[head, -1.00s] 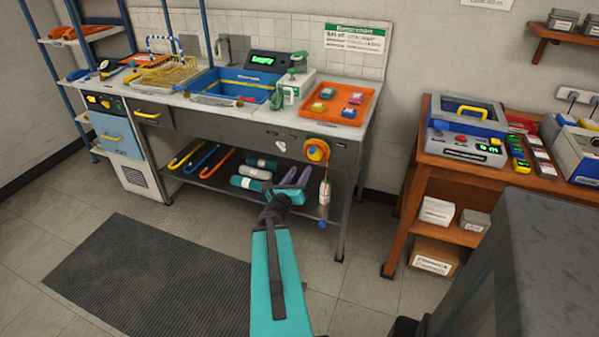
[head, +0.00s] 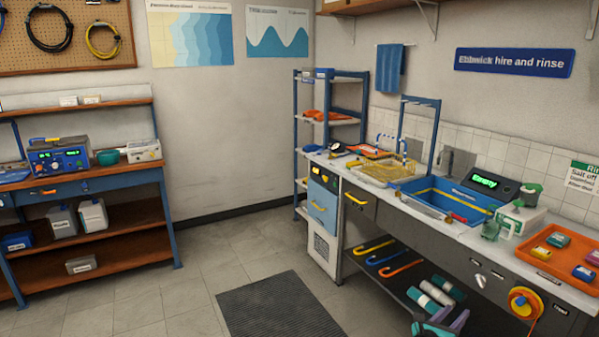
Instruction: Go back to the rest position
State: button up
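Only a small teal and dark part of my arm's end, with my gripper (head: 436,327), shows at the bottom edge of the head view. The rest of my arm is out of the picture.
The bench carries a blue sink (head: 440,203), a yellow wire basket (head: 388,174) and an orange tray (head: 535,262). A workbench (head: 100,184) with instruments stands at left. A dark mat (head: 282,306) lies on clear floor between them.

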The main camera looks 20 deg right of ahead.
jog(key=w+a+f+t+y, duration=0.1)
jog(key=w+a+f, duration=0.3)
jog(key=w+a, duration=0.15)
jog(key=w+a+f+t+y, duration=0.1)
jog(key=w+a+f+y, duration=0.1)
jog(key=w+a+f, duration=0.35)
jog(key=s+a+f+m+g+y, duration=0.1)
jog(key=a+f+m, duration=0.1)
jog(key=a+f, duration=0.5)
jog(key=a+f+m+g+y, duration=0.15)
jog(key=a+f, duration=0.25)
jog(key=a, duration=0.6)
jog(key=s+a+f+m+g+y, duration=0.25)
jog(key=s+a+f+m, duration=0.3)
jog(key=a, duration=0.35)
jog(key=s+a+f+m+g+y, duration=0.2)
jog(key=s+a+f+m+y, duration=0.15)
jog(key=s+a+f, duration=0.45)
jog(key=s+a+m+g+y, duration=0.2)
jog(key=s+a+m, duration=0.2)
jog(key=a+m, duration=0.2)
jog(key=s+a+f+m+g+y, duration=0.1)
jog(key=s+a+m+g+y, duration=0.1)
jog(key=a+m, duration=0.4)
jog(key=s+a+y, duration=0.1)
jog(key=s+a, duration=0.1)
jog(key=shift+s+a+f+y, duration=0.15)
jog(key=shift+s+y, duration=0.2)
jog(key=shift+s, duration=0.05)
